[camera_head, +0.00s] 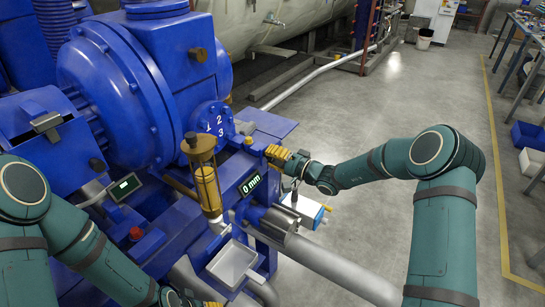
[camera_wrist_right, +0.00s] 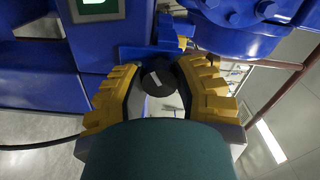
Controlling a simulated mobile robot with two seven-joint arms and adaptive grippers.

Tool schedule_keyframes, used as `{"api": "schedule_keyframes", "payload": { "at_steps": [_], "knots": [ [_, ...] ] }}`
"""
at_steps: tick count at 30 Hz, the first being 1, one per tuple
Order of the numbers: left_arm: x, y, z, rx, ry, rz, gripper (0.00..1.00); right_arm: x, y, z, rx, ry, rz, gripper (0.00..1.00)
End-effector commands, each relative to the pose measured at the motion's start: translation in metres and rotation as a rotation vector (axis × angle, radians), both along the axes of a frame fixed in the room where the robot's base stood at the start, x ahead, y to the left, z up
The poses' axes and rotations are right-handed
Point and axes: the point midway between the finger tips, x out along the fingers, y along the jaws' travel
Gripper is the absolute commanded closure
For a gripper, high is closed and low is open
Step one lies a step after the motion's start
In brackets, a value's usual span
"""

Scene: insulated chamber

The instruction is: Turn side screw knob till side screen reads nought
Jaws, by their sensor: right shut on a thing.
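The blue machine (camera_head: 115,85) carries a side screen (camera_head: 251,184) that reads "0 mm". My right gripper (camera_head: 277,156) is at the machine's side, just right of and above that screen. In the right wrist view its yellow fingers (camera_wrist_right: 158,85) stand on both sides of a dark round knob (camera_wrist_right: 157,79) with a pale mark, shut on it. In the head view the fingers hide the knob. Part of the lit green screen (camera_wrist_right: 96,3) shows at the top of the wrist view.
A second small screen (camera_head: 124,187) is on the machine's left. A brass-and-glass oiler (camera_head: 205,178) stands near the middle, above a white tray (camera_head: 232,264). A white box (camera_head: 306,210) is below my right gripper. Open grey floor (camera_head: 390,110) lies to the right.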

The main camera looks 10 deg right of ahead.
Motion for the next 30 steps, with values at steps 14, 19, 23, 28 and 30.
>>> {"api": "schedule_keyframes", "payload": {
  "at_steps": [14,19,23,28,30],
  "knots": [
    [0.0,0.0,0.0,0.0,0.0,0.0,0.46,0.0,0.0,0.0,-0.003,-0.001,0.0,0.37],
    [0.0,0.0,0.0,0.0,0.0,0.0,0.46,0.0,0.0,0.0,-0.002,-0.002,0.0,0.37],
    [0.0,0.0,0.0,0.0,0.0,0.0,0.46,0.0,0.0,0.0,-0.002,-0.002,0.0,0.37],
    [0.0,0.0,0.0,0.0,0.0,0.0,0.46,-0.008,-0.01,0.0,-0.003,-0.002,-0.002,0.37],
    [0.0,0.0,0.0,0.0,0.0,0.0,0.46,-0.015,-0.017,0.0,-0.004,0.0,-0.003,0.37]
  ]
}}
